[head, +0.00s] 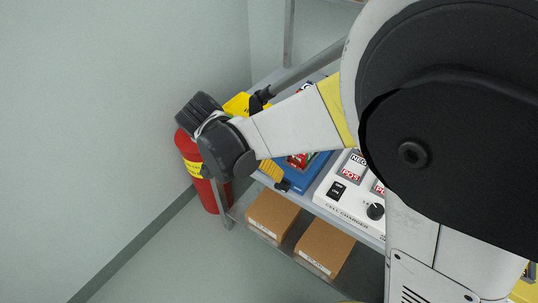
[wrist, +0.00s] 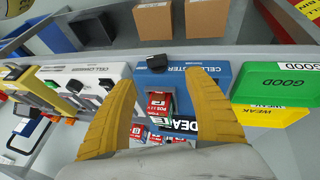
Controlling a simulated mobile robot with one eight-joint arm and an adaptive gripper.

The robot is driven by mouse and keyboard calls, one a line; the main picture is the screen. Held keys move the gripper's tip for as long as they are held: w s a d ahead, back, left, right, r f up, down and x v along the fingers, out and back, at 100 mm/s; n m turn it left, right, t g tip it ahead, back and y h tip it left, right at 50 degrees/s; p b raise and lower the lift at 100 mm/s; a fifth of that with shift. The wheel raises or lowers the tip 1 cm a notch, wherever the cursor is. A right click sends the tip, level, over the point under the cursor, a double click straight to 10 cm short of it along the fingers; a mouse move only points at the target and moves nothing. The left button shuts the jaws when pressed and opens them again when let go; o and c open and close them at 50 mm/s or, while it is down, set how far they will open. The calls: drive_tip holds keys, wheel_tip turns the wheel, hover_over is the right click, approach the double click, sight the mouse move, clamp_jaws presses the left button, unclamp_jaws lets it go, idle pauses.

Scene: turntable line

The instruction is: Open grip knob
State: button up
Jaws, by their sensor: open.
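A black knob (wrist: 157,62) sits on the front edge of the blue cell tester (wrist: 205,77) in the wrist view. My gripper (wrist: 163,77) is open, with its two yellow fingers over the tester. The knob is between the lines of the fingers, just past their tips. I see no contact with it. Red-and-white cells (wrist: 158,104) show between the fingers, partly hidden. In the head view my arm covers much of the tester (head: 311,174). A black knob (head: 283,186) shows at its front, beside a yellow finger.
The white cell charger (head: 332,205), with its own dial (head: 375,211), stands right of the tester in the head view. Green GOOD (wrist: 285,82) and yellow WEAK (wrist: 268,115) bins are on the tester's other side. Cardboard boxes (head: 271,214) fill the lower shelf. A red extinguisher (head: 188,151) stands near the wall.

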sight(279, 186)
drive_tip(key=b+x, duration=0.1)
drive_tip(key=x, duration=0.2)
drive_tip(key=b+x, duration=0.2)
drive_tip(key=x, duration=0.2)
drive_tip(key=s+b+x, duration=0.1)
drive_tip(key=b+x, duration=0.1)
drive_tip(key=x, duration=0.1)
drive_tip(key=shift+d+f, duration=0.1)
drive_tip(key=shift+f, duration=0.15)
drive_tip(key=c, duration=1.2)
drive_tip(key=shift+w+n+g+h, duration=0.1)
drive_tip(key=shift+n+g+h, duration=0.2)
drive_tip(key=shift+g+h, duration=0.7)
drive_tip(key=o, duration=1.2)
